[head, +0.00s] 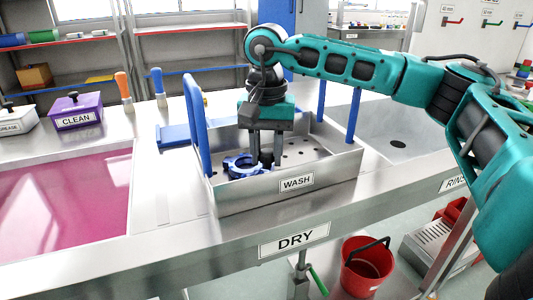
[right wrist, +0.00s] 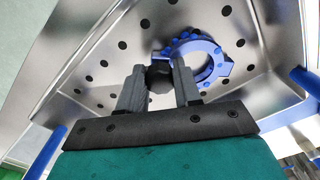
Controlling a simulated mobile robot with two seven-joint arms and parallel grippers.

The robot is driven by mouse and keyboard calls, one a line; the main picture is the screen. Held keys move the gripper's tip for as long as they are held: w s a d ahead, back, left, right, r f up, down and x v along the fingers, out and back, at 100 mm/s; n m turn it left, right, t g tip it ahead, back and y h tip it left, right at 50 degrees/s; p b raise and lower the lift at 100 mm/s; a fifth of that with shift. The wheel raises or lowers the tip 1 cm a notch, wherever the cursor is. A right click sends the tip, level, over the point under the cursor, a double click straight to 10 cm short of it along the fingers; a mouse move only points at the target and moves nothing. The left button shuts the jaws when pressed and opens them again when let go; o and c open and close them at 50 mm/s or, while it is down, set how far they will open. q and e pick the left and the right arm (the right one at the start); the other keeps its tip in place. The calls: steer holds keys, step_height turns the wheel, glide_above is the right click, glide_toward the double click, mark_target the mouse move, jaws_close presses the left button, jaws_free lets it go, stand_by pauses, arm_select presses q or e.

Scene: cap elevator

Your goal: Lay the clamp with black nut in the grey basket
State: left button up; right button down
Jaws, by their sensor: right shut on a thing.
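The clamp (head: 240,167) is a blue ring with a black nut. It is low inside the grey metal basket (head: 325,185), which has blue upright handles and a WASH label. My right gripper (head: 266,158) reaches down into the basket, shut on the clamp at its black nut (right wrist: 159,76). In the right wrist view the blue ring (right wrist: 218,65) extends to the right of the fingers, over the perforated basket floor (right wrist: 115,45). I cannot tell whether the clamp touches the floor. My left gripper is out of view.
A sink with pink liquid (head: 65,205) is at left, and an empty metal sink (head: 395,135) is at right. A purple CLEAN box (head: 77,115) and two brushes stand behind. A red bucket (head: 366,268) is below the counter. The basket's walls and handles surround my gripper.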

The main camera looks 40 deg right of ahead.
steer(key=shift+f, duration=0.2)
steer(key=c, duration=0.8)
jaws_free()
steer(key=shift+r, duration=0.1)
steer(key=shift+r, duration=0.2)
step_height(320, 180, up, 12)
steer(key=shift+f+p, duration=0.1)
steer(key=shift+p, duration=1)
